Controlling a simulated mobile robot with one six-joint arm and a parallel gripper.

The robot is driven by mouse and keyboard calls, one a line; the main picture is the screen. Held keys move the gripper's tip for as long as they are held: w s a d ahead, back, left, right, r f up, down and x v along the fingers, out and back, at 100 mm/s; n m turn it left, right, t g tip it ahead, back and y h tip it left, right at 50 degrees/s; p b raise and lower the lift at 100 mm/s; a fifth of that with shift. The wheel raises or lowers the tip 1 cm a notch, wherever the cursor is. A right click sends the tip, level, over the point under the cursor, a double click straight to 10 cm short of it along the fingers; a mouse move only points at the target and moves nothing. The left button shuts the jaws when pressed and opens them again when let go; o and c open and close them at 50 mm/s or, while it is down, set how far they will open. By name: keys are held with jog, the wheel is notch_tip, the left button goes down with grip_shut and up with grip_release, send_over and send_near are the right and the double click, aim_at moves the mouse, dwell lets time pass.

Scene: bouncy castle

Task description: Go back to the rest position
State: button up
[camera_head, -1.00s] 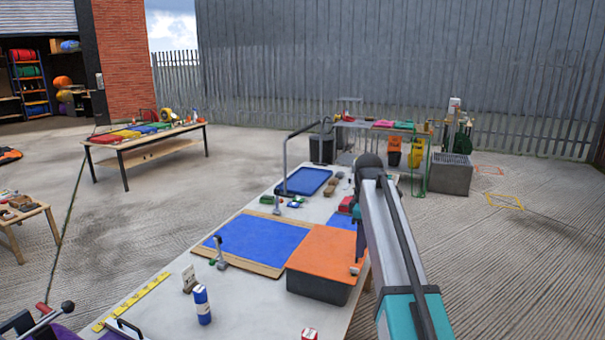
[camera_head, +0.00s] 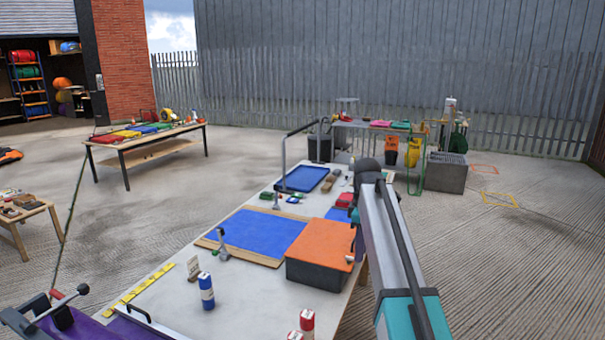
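My arm (camera_head: 398,240) rises from the lower right and reaches forward along the right edge of the workbench (camera_head: 180,311). Its far end is a dark rounded joint (camera_head: 369,172) beside the orange-topped box. My gripper's fingers are not visible, so what they hold cannot be seen. On the bench lie a blue sheet on a wooden board (camera_head: 258,233) and a dark box with an orange top (camera_head: 320,254). A blue bottle with a white label (camera_head: 206,291) stands near the front.
A blue tray (camera_head: 302,178) lies at the bench's far end. Red-and-white containers (camera_head: 307,322) stand at the front edge. A purple item with a black lever (camera_head: 62,318) fills the lower left. Another table (camera_head: 150,150) stands back left. Concrete floor is open to the right.

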jog(key=s+f+g, duration=0.2)
jog(key=s+f, duration=0.4)
jog(key=f, duration=0.6)
jog(key=s+f+m+g, duration=0.1)
jog(key=s+f, duration=0.5)
jog(key=f, duration=0.6)
jog(key=s+f+g, duration=0.2)
jog(key=s+f, duration=0.4)
jog(key=f, duration=0.7)
jog(key=s+f+m, duration=0.4)
jog(key=s+f, duration=0.2)
jog(key=s, duration=0.4)
jog(key=s+f+m, duration=0.4)
jog(key=s+f, duration=0.3)
jog(key=s, duration=0.4)
jog(key=s+f+m, duration=0.4)
jog(key=s+f, duration=0.2)
jog(key=s, duration=0.5)
jog(key=shift+s+a+f+m+g, duration=0.15)
jog(key=shift+s+a+m+g, duration=0.05)
jog(key=shift+m+g, duration=0.1)
jog(key=shift+a, duration=0.1)
